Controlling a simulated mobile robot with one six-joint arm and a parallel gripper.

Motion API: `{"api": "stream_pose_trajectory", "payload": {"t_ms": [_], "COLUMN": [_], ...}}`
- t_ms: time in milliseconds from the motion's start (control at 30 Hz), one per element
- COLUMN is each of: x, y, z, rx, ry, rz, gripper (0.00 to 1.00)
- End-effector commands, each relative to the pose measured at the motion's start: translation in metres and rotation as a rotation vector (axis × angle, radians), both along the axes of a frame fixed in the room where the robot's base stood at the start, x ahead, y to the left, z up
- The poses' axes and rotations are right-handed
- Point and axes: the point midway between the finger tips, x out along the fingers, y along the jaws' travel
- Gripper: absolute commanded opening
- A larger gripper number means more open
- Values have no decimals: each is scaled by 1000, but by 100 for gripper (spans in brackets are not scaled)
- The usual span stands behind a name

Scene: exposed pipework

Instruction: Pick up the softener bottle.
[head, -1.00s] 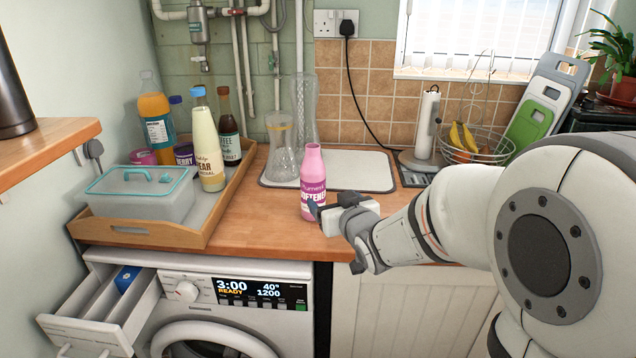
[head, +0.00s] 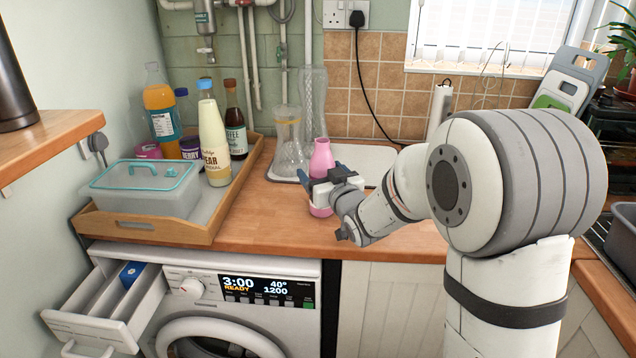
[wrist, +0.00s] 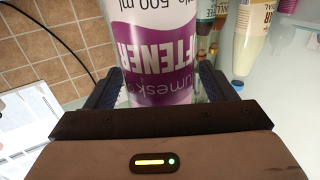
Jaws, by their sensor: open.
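The pink softener bottle (head: 321,160) stands upright on the wooden worktop, in front of the white mat. My gripper (head: 321,183) is at the bottle and hides most of its label in the head view. In the wrist view the bottle (wrist: 152,50) shows large, with its purple label and the word SOFTENER upside down. The gripper (wrist: 165,90) is open there, with one dark finger on each side of the bottle. The bottle is between the fingers; a small gap seems to show on each side.
A wooden tray (head: 150,229) at the left holds a lidded box (head: 143,190) and several bottles, including a cream one (head: 213,140). The washing machine drawer (head: 110,300) is open below.

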Motion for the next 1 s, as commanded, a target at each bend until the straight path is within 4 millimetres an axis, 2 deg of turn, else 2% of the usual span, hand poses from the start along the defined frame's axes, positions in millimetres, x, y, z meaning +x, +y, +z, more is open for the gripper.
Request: {"api": "stream_pose_trajectory", "payload": {"t_ms": [200, 900, 1000], "x": [0, 0, 0], "y": [0, 1, 1], "z": [0, 1, 1], "rx": [0, 1, 1], "ry": [0, -2, -2], "rz": [0, 1, 1], "gripper": [76, 19, 19]}}
